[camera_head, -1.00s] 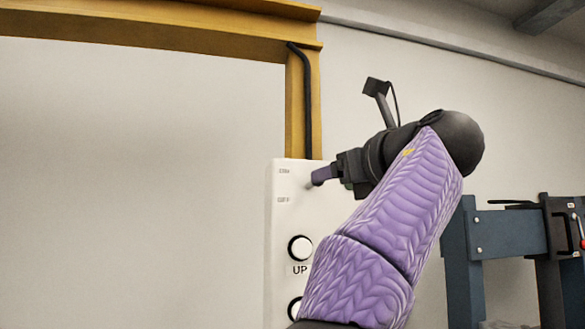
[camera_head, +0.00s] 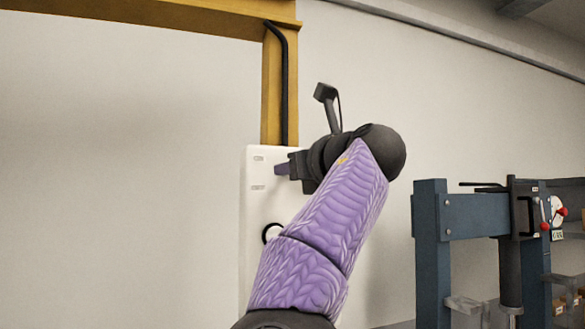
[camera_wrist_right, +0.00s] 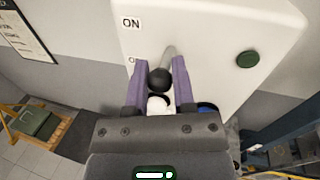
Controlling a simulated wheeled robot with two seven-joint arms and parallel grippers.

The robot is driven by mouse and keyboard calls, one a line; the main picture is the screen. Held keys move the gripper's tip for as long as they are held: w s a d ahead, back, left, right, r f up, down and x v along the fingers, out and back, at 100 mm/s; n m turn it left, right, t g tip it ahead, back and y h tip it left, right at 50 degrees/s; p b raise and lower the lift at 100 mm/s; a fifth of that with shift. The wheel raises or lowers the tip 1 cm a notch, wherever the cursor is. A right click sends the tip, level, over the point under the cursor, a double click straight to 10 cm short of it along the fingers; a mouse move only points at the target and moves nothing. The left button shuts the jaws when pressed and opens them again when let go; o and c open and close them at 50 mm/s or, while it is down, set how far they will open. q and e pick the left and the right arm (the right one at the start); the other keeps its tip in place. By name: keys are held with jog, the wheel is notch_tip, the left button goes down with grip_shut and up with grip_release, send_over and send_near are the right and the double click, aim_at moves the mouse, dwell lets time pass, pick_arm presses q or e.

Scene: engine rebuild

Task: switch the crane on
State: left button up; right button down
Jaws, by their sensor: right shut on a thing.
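The white crane control panel (camera_head: 256,215) stands below the yellow crane post, left of my right arm. My right gripper (camera_head: 279,169) is at the panel's upper part, beside two small labels. In the right wrist view its purple fingers (camera_wrist_right: 160,68) are shut on a lever with a black ball knob (camera_wrist_right: 160,79) and a pale shaft. The ON label (camera_wrist_right: 131,23) is above and left of the lever. A second label below it is partly hidden by a finger. The exact lever position is hard to tell. A green round lamp or button (camera_wrist_right: 247,60) is on the right. My left gripper is out of view.
A round black-rimmed button (camera_head: 271,232) is lower on the panel, partly behind my arm. The yellow crane beam (camera_head: 180,16) runs along the top left. A blue press-like frame (camera_head: 432,250) stands at the right. The wall area at left is clear.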

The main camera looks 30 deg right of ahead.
notch_tip(320, 180, up, 2)
jog(key=g+p, duration=0.3)
jog(key=p, duration=0.2)
jog(key=shift+w+r+m, duration=0.1)
jog(key=shift+w+m, duration=0.05)
jog(key=shift+m, duration=0.15)
jog(key=shift+g+p, duration=0.3)
jog(key=shift+p, duration=0.05)
jog(key=shift+f, duration=0.25)
jog(key=shift+c, duration=2.4)
grip_release()
jog(key=shift+w, duration=0.1)
jog(key=b+v, duration=0.4)
jog(key=v, duration=0.6)
jog(key=shift+d, duration=0.15)
